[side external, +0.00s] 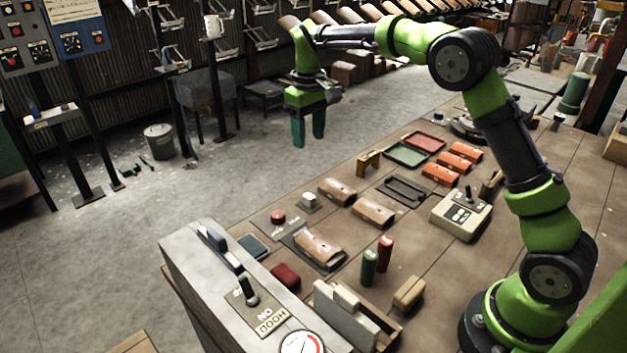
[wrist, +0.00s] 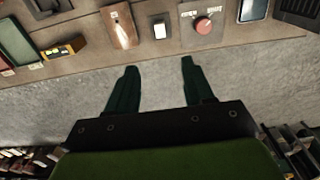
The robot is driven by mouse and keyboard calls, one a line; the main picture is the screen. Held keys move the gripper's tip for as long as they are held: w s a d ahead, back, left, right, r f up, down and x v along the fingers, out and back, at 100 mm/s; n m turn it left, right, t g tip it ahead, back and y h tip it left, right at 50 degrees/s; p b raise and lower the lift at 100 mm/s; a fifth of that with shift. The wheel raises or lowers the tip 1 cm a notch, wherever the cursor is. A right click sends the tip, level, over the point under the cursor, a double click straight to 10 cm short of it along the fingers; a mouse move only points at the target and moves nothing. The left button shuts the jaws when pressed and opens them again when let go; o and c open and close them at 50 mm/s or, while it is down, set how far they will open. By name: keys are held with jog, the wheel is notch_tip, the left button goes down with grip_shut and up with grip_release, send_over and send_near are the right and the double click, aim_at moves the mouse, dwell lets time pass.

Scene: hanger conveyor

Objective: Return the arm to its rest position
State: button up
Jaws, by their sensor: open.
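My gripper (side external: 308,130) hangs from the green arm with its two dark green fingers pointing down. It is past the far edge of the workbench (side external: 420,262), over the open floor.
The bench holds tan cases (side external: 372,211), orange cases (side external: 440,174), a green tray (side external: 406,154), a red button (side external: 278,216) and a joystick box (side external: 461,213). A grey control housing (side external: 205,270) stands at the front left. Hangers line the back. Floor below my gripper is clear.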

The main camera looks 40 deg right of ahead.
jog(key=s+a+r+m+t, duration=0.1)
jog(key=s+r+t, duration=0.1)
jog(key=s, duration=0.7)
jog(key=s+a+r+m+t+y, duration=0.1)
jog(key=s+a+r+t, duration=0.1)
jog(key=s, duration=0.8)
jog(key=s+a+r+m+t+y, duration=0.1)
jog(key=s+r+m+t, duration=0.1)
jog(key=s, duration=0.7)
jog(key=shift+s+a+t, duration=0.2)
jog(key=shift+a+t, duration=0.2)
jog(key=shift+t, duration=0.2)
jog(key=shift+o, duration=0.5)
